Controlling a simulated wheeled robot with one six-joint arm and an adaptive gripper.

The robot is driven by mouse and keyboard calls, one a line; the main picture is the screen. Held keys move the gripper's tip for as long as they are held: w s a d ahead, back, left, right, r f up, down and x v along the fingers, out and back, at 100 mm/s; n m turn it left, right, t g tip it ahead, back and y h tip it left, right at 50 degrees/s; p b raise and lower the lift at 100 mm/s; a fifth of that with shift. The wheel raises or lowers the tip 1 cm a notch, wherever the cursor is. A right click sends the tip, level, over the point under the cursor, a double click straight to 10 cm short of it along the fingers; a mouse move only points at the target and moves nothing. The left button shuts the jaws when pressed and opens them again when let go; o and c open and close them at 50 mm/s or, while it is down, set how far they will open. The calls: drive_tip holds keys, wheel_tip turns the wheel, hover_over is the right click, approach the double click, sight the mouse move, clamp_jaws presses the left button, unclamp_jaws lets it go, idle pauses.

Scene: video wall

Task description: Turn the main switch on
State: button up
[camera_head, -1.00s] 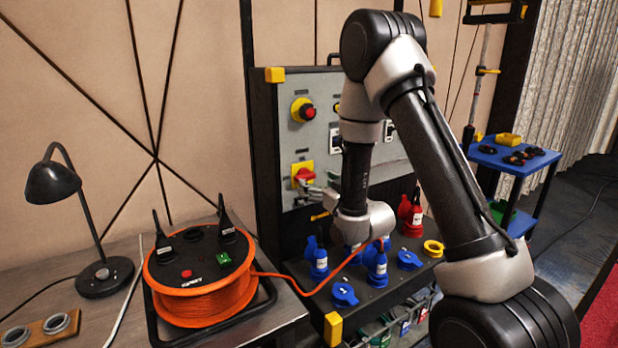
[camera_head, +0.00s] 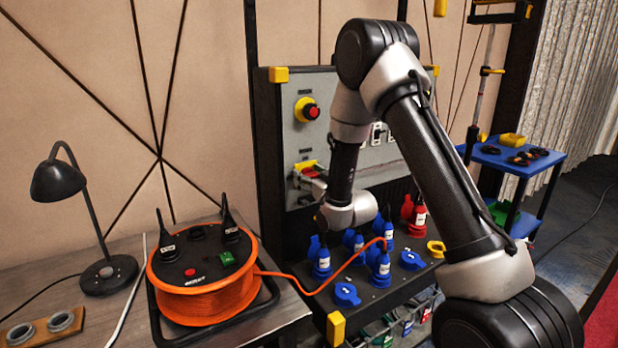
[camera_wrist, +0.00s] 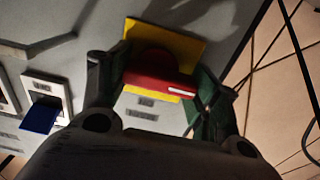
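The main switch is a red rotary handle (camera_wrist: 158,84) on a yellow plate (camera_wrist: 183,46), low on the left of the grey panel. In the head view its red handle (camera_head: 309,171) shows just above my gripper (camera_head: 310,184), which partly covers it. In the wrist view the two dark fingers of my gripper (camera_wrist: 163,80) are spread apart, one at each end of the handle. The handle lies between them, slightly tilted across the picture. Whether the fingers touch it is not clear.
A red emergency button (camera_head: 308,111) sits above the switch. Blue and red plugs (camera_head: 379,263) fill the socket shelf below my arm. An orange cable reel (camera_head: 205,285) stands at left, its cable running to the shelf. A blue-flapped socket (camera_wrist: 41,116) is beside the switch.

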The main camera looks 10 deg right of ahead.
drive_tip(key=shift+m, duration=0.3)
drive_tip(key=m, duration=0.3)
drive_tip(key=shift+d+r+m, duration=0.1)
drive_tip(key=shift+m, duration=0.2)
drive_tip(key=m, duration=0.4)
drive_tip(key=shift+d+m, duration=0.15)
drive_tip(key=shift+m, duration=0.15)
drive_tip(key=m, duration=0.4)
drive_tip(key=shift+w+d, duration=0.1)
drive_tip(key=shift+d+m, duration=0.1)
drive_tip(key=shift+m, duration=2.4)
drive_tip(key=o, duration=1)
